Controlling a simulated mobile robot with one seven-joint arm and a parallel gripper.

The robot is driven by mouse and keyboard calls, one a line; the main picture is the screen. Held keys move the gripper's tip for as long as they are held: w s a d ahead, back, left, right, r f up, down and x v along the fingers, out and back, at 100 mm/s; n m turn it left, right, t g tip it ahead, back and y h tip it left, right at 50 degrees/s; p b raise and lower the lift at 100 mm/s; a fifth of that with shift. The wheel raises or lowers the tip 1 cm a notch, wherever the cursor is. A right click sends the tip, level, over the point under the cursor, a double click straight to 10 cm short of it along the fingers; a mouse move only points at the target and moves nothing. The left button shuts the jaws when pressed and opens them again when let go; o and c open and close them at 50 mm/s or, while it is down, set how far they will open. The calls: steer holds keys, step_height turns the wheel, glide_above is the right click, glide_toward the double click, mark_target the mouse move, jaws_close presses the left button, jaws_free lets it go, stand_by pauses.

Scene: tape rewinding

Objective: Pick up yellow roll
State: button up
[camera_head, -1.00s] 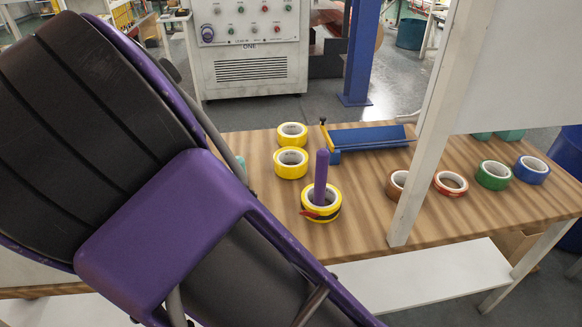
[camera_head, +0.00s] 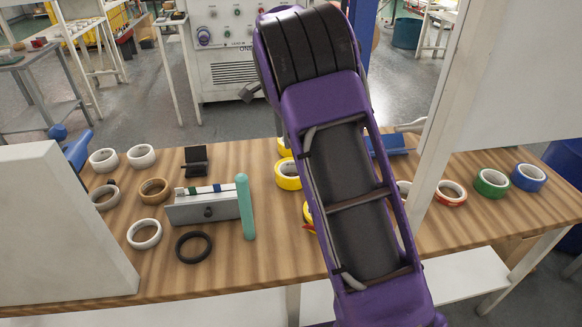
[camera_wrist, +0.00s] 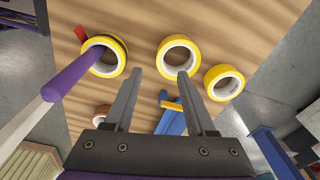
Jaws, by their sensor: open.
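Several yellow rolls lie on the wooden table. In the wrist view, one yellow roll (camera_wrist: 178,42) lies near and between the fingertip directions, another (camera_wrist: 225,70) to its right, and a third (camera_wrist: 118,54) at left around a purple post (camera_wrist: 68,83). My gripper (camera_wrist: 160,74) is open and empty, apart from the rolls, its right fingertip overlapping the middle roll's lower edge in the picture. In the head view, my arm partly hides the yellow rolls (camera_head: 287,184), and hides the purple post and the gripper.
At left on the table are white and tan rolls (camera_head: 153,199), a black ring (camera_head: 194,247), a grey dispenser (camera_head: 184,211) and a teal post (camera_head: 245,207). Red, green (camera_head: 491,184) and blue rolls lie at right. A white upright (camera_head: 436,150) and a blue dispenser (camera_head: 392,141) stand near my arm.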

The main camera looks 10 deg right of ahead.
steer(key=shift+m+y, duration=0.5)
steer(key=shift+m, duration=0.3)
steer(key=d+f, duration=0.1)
steer(key=f, duration=0.3)
steer(key=w+d+f, duration=0.1)
steer(key=f, duration=0.3)
steer(key=d+f+b, duration=0.1)
steer(key=f, duration=0.3)
steer(key=shift+w+d+f, duration=0.2)
steer(key=shift+w+f, duration=0.05)
steer(key=shift+f, duration=0.05)
steer(key=f, duration=0.5)
steer(key=shift+s+d+f, duration=0.1)
steer(key=shift+d+f, duration=0.05)
steer(key=shift+d, duration=0.1)
jaws_close()
